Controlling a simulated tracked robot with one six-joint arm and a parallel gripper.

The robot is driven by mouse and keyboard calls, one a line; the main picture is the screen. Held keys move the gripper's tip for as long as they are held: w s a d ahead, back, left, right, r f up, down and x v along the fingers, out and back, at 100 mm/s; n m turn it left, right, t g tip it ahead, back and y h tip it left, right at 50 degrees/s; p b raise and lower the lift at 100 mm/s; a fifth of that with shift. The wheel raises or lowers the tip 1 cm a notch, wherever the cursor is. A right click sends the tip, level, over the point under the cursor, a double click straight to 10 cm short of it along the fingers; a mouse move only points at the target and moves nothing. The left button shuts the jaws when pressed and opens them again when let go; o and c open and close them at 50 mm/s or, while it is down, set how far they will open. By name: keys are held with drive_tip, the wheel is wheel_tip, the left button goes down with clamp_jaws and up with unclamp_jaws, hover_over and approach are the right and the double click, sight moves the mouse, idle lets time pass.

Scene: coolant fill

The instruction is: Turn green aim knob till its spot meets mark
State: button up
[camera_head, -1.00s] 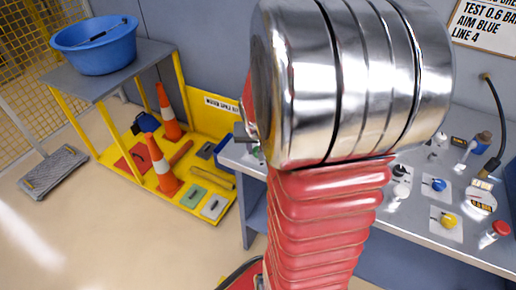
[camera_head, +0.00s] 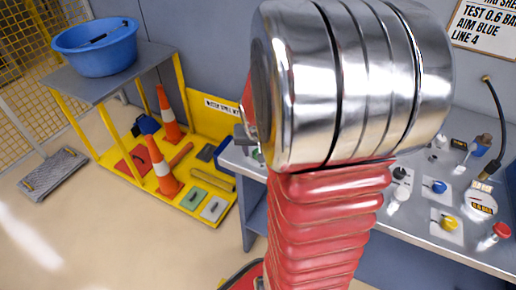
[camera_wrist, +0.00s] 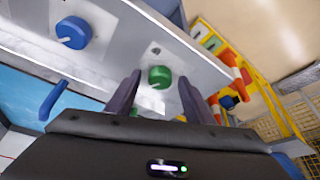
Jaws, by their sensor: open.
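The green aim knob (camera_wrist: 160,76) sits on a pale plate in the wrist view, with a light pointer line at its lower edge. My gripper (camera_wrist: 160,95) is open, its two dark fingers spread with the green knob showing between and beyond their tips. I cannot tell from this view whether either finger touches the knob. In the head view, my own arm covers most of the green knob; a bit of green (camera_head: 257,154) shows at the left of the arm. The knob's spot and mark are too small to make out.
A blue knob (camera_wrist: 73,33) stands on the same surface in the wrist view. Cones (camera_head: 163,170) stand on a yellow cart at left.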

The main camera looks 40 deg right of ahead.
drive_tip(key=shift+r, duration=0.1)
drive_tip(key=v, duration=1.3)
drive_tip(key=shift+r, duration=0.25)
drive_tip(key=shift+a, duration=0.1)
drive_tip(key=s+a+r+n+t+y, duration=0.1)
drive_tip(key=s+a+n, duration=0.2)
drive_tip(key=a, duration=0.8)
drive_tip(key=s+a+r+n+t+y, duration=0.1)
drive_tip(key=a+n, duration=0.4)
drive_tip(key=a, duration=0.7)
drive_tip(key=shift+s+r+n+y, duration=0.4)
drive_tip(key=shift+s+r+y, duration=0.2)
drive_tip(key=shift+s+r, duration=0.3)
drive_tip(key=shift+s+a+f, duration=0.1)
drive_tip(key=shift+a, duration=0.05)
drive_tip(key=shift+c, duration=0.5)
